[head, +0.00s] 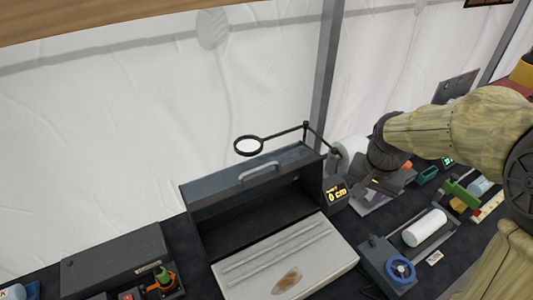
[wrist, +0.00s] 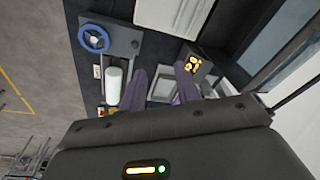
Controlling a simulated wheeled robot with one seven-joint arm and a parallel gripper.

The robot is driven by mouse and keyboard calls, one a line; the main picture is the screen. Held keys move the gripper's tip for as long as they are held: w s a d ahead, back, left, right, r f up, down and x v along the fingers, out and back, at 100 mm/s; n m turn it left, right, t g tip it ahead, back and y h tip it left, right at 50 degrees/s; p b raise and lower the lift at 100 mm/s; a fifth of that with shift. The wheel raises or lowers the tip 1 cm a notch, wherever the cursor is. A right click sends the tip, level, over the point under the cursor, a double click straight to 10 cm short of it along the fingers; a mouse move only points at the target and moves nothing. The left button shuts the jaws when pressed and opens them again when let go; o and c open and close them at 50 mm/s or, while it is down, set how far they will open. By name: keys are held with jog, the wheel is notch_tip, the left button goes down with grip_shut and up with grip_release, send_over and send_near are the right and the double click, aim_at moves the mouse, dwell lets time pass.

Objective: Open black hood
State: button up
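The black hood (head: 238,193) is a dark box at the centre of the head view, with a light grey handle (head: 259,171) on its upper front. Its front stands open above a pale board (head: 285,258), and the dark inside shows. In the wrist view part of the hood's dark frame (wrist: 229,22) shows at the top right, beside the pale board (wrist: 172,14). My gripper (head: 377,184) is right of the hood, apart from it. In the wrist view its two fingers (wrist: 160,74) are spread with nothing clearly held between them.
A magnifier (head: 249,146) on a thin arm stands behind the hood. A lit display (head: 336,193) sits at its right side. A device with a blue wheel (head: 400,268) and a white roll (head: 424,228) stands right. A dark case (head: 115,262) lies left.

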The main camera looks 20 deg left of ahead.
jog(key=w+a+r+m+p, duration=0.1)
jog(key=w+a+r, duration=0.1)
jog(key=a+r, duration=0.4)
jog(key=w+a+r+m+p, duration=0.1)
jog(key=w+a+r+m, duration=0.15)
jog(key=a, duration=0.65)
notch_tip(320, 180, up, 9)
jog(key=m+g+p, duration=0.2)
jog(key=m, duration=0.1)
send_over(264, 166)
jog(key=shift+f+n, duration=0.15)
jog(key=shift+n, duration=0.1)
jog(key=shift+f, duration=0.15)
notch_tip(264, 166, down, 17)
jog(key=p, duration=0.3)
jog(key=shift+f, duration=0.1)
jog(key=shift+c, duration=0.4)
grip_shut()
